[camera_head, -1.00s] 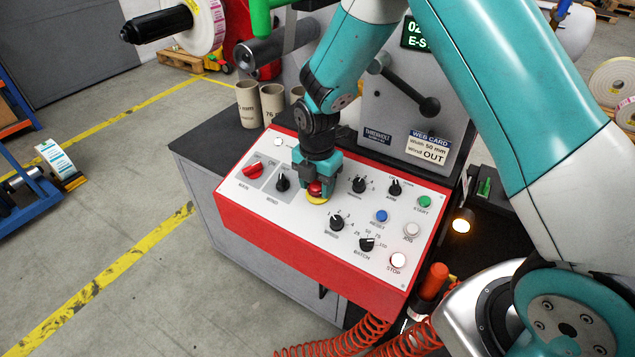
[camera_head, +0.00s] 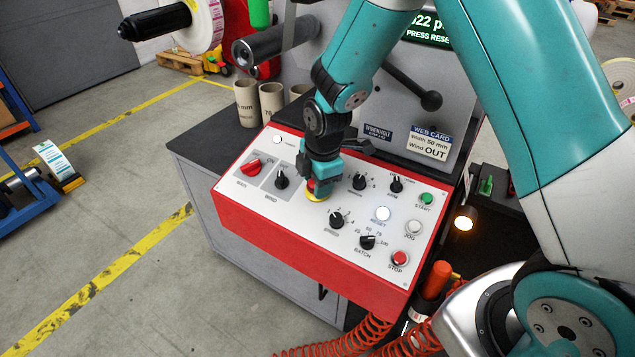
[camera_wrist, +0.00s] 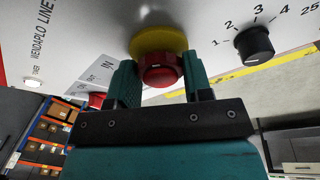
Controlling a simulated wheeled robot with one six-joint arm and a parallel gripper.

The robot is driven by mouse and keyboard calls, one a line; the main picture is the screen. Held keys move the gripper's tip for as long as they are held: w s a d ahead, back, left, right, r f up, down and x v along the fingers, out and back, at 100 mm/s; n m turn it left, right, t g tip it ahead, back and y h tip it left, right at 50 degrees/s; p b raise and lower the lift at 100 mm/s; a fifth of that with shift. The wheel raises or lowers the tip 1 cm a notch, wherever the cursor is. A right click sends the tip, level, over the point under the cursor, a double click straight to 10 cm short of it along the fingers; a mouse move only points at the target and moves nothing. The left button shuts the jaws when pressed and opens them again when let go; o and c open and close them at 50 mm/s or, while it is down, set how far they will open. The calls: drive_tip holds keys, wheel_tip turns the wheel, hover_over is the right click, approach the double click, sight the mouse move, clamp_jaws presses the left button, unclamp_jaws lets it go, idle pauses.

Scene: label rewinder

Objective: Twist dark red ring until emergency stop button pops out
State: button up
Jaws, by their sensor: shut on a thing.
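The emergency stop button (camera_wrist: 158,70) is a red head on a yellow round base (camera_wrist: 158,40), filling the gap between my fingers in the wrist view. Its dark red ring (camera_wrist: 161,82) shows as the darker band round the head. My gripper (camera_wrist: 161,80) is shut on the button, one teal finger on each side. In the head view my gripper (camera_head: 318,187) hides most of the button, with the yellow base (camera_head: 317,198) showing below it.
The red-edged panel (camera_head: 290,238) carries several black knobs, a green start button (camera_head: 426,198), a lit reset button (camera_head: 383,214) and a red stop button (camera_head: 400,257). The display (camera_head: 428,30) reads "PRESS RESE", partly hidden by my arm. Cardboard cores (camera_head: 247,103) stand behind the panel.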

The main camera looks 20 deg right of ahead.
drive_tip(key=shift+m+t, duration=0.4)
drive_tip(key=shift+m, duration=0.4)
drive_tip(key=o, duration=0.9)
drive_tip(key=shift+o, duration=0.2)
drive_tip(key=s+r+b, duration=0.1)
drive_tip(key=s+r, duration=0.2)
drive_tip(key=r, duration=1.4)
drive_tip(key=shift+d, duration=0.45)
drive_tip(key=shift+s, duration=0.1)
